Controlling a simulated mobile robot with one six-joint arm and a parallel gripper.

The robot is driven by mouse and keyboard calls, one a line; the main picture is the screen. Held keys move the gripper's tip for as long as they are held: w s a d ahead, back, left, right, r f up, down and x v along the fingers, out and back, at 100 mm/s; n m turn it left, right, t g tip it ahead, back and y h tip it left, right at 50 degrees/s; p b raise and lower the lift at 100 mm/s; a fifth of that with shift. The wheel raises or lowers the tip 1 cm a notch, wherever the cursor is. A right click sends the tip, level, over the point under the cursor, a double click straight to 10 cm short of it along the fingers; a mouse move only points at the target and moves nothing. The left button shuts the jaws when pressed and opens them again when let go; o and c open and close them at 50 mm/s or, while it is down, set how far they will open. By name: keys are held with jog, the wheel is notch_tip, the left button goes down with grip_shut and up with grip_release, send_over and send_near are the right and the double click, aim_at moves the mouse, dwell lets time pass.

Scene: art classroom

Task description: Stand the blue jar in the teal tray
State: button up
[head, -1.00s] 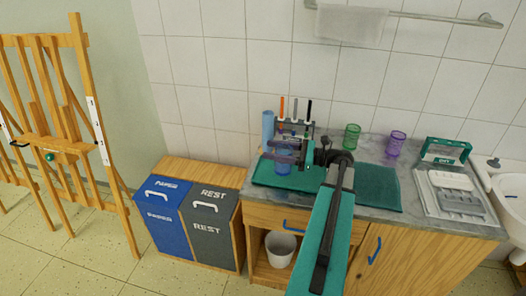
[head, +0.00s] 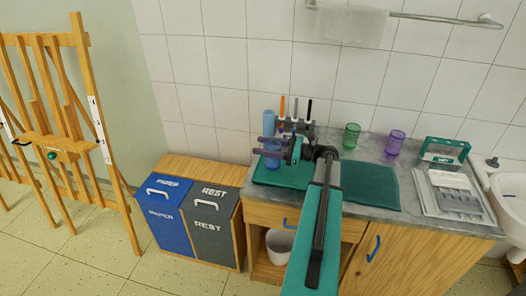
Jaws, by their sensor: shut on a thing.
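The see-through blue jar (head: 272,161) is upright between the fingers of my gripper (head: 271,147), which is shut on it. The jar is over the left part of the teal tray (head: 292,183) on the grey counter. I cannot tell whether the jar's base touches the tray. A darker flat teal surface (head: 370,187) shows to the right of my arm. My arm hides the stretch between, so I cannot tell if the two teal parts join.
Behind the jar stand a blue cylinder (head: 268,121) and a holder with several markers (head: 295,125), close to my gripper. Green (head: 351,136) and purple (head: 394,143) cups stand at the back. A grey-white tray (head: 452,196) lies at right, beside the sink.

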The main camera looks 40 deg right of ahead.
jog(key=shift+f+p, duration=0.3)
jog(key=shift+f, duration=0.95)
jog(key=shift+f, duration=0.1)
jog(key=o, duration=1.1)
jog(key=shift+c, duration=0.2)
jog(key=shift+s, duration=0.1)
jog(key=b+v, duration=0.3)
jog(key=v, duration=0.7)
jog(key=shift+s+d, duration=0.55)
jog(key=shift+s, duration=0.25)
